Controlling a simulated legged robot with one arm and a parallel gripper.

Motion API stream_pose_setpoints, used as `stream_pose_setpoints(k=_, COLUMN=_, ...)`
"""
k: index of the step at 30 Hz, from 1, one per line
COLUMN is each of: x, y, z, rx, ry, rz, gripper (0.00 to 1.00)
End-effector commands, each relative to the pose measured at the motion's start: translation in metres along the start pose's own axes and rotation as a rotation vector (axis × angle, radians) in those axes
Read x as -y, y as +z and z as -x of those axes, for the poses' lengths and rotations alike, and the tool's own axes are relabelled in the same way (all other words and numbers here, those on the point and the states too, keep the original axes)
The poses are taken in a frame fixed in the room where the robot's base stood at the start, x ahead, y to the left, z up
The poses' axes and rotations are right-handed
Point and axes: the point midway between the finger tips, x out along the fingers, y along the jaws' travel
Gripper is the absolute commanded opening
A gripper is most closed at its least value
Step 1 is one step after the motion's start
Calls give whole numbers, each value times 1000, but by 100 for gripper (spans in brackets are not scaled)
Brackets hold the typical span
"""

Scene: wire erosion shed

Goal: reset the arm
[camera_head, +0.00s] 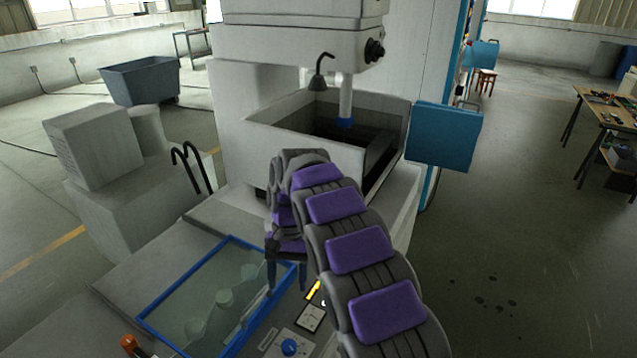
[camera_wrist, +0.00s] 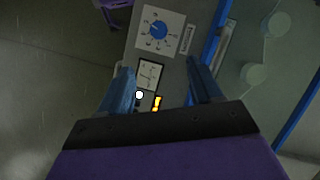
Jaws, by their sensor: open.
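My gripper (camera_head: 286,277) points down at the end of my purple and grey arm, above the panel at the front of the machine. In the wrist view my gripper (camera_wrist: 161,84) shows two blue fingers spread apart with nothing between them. The blue knob also shows in the head view (camera_head: 289,346). My arm hides part of the panel.
A blue-framed clear cover (camera_head: 190,280) with pale round shapes under it lies left of my gripper. The machine's open tank (camera_head: 270,118) stands behind my arm, with a blue box (camera_head: 443,136) at its right. Grey blocks (camera_head: 95,148) stand left.

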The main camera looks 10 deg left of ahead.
Motion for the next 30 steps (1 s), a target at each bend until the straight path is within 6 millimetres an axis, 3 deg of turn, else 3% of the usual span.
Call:
stream_pose_setpoints(k=5, x=-15, y=9, z=10, rx=-14, ry=-4, rz=-13, gripper=64)
stream_pose_setpoints(k=14, x=-87, y=59, z=38, rx=-67, ry=-16, rz=-57, gripper=64)
stream_pose_setpoints(k=23, x=-151, y=126, z=43, rx=-114, ry=-26, rz=-88, gripper=64)
stream_pose_setpoints(k=30, x=-194, y=186, z=30, rx=-149, ry=-30, rz=-97, gripper=64)
